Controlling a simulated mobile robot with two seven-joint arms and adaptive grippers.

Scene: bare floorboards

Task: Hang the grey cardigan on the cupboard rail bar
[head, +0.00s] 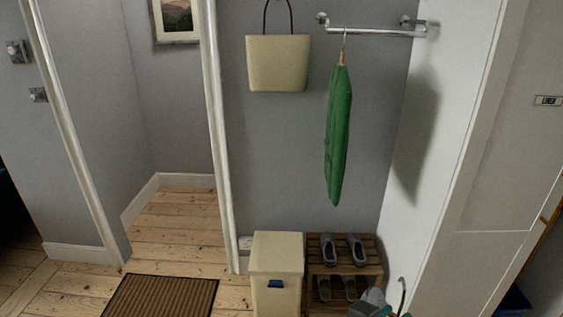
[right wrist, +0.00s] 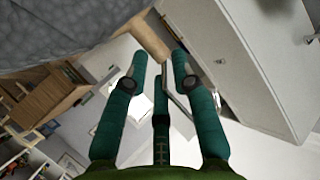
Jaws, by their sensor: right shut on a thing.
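The rail bar (head: 372,30) is a short metal bar on the wall at the upper right of the head view. A green garment (head: 338,135) hangs from it on a hanger. The grey cardigan (head: 371,302) shows at the bottom edge of the head view, with a hanger hook (head: 402,288) standing up beside it. Grey cloth also fills the upper left of the right wrist view (right wrist: 60,28). My right gripper (right wrist: 160,62) has teal fingers, shut on the cardigan's hanger (right wrist: 148,38); the exact grip is partly hidden. My left gripper is out of view.
A cream bag (head: 277,64) hangs left of the rail. Below stand a cream bin (head: 277,262) and a wooden shoe rack (head: 345,256) with shoes. A white wall panel (head: 447,130) bounds the right side. A striped mat (head: 160,296) lies at the left.

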